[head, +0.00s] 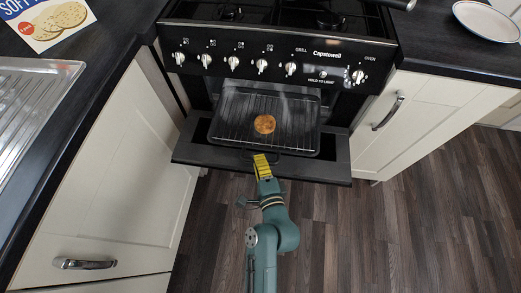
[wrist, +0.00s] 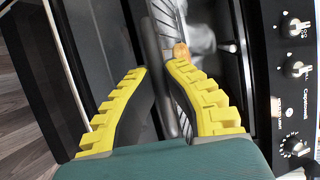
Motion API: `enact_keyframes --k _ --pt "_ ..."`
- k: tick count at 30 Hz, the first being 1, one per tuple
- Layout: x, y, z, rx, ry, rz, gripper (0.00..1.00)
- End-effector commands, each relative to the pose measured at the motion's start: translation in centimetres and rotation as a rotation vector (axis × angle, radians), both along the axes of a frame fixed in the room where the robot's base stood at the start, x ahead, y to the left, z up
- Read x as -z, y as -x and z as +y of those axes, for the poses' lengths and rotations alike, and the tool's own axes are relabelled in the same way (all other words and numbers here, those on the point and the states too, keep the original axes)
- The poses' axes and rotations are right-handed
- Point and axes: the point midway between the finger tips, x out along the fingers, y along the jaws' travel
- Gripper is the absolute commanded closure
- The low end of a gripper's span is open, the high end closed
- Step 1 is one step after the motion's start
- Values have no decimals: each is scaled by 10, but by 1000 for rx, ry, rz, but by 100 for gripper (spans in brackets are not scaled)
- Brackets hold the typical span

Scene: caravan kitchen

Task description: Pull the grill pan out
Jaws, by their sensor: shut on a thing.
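The grill pan (head: 230,112) is a dark tray with a wire rack, with its front part outside the grill opening, above the lowered black grill door (head: 192,152). A round browned item (head: 264,124) lies on the rack. My gripper (head: 262,160) is at the pan's front edge. In the wrist view my gripper's yellow fingers (wrist: 160,75) are on either side of the pan's front edge or handle, shut on it. The wrist view also shows the round item (wrist: 181,50) just past one fingertip. The exact grip on the handle is partly hidden by the fingers.
The cooker's knob panel (head: 275,65) is above the opening. Cream cupboards stand at left (head: 115,180) and right (head: 400,115). A plate (head: 487,20) is on the right worktop and a printed packet (head: 45,20) on the left. The floor in front is clear.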

Motion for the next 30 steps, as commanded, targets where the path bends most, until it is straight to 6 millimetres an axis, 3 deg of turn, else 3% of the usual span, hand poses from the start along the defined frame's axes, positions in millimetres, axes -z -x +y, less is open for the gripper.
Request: enact_keyframes --k 18,19,23,30 --pt "1 10 2 -1 -1 2 100" --pt "1 10 2 -1 -1 2 88" --pt "1 9 2 -1 -1 2 63" --pt "1 10 1 0 -1 1 60"
